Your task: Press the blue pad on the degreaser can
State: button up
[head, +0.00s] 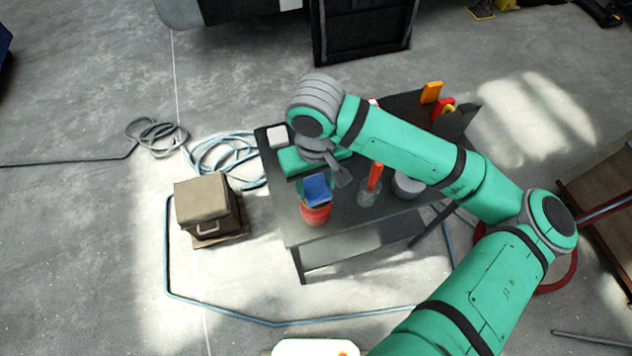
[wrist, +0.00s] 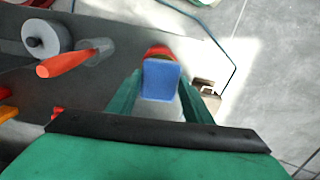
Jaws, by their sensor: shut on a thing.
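The blue pad (head: 318,188) is a small flat block. In the wrist view the blue pad (wrist: 161,80) sits between the two green fingers of my gripper (wrist: 162,88), which is shut on it. The degreaser can (head: 316,214) is a red, round can near the front left edge of the dark table. The pad overlaps the can's top in the head view. In the wrist view only the can's red rim (wrist: 159,51) shows beyond the pad. I cannot tell whether pad and can touch.
The dark table (head: 345,222) also holds an orange-handled tool in a grey cup (head: 369,193), a grey round roll (head: 407,187) and a white block (head: 278,137). A tan box (head: 203,200) and coiled hoses (head: 222,152) lie on the floor at left.

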aim_at(316, 187)
jog(key=shift+f, duration=1.1)
dwell(2.0)
jog(key=shift+w+r, duration=0.1)
jog(key=shift+r, duration=3.4)
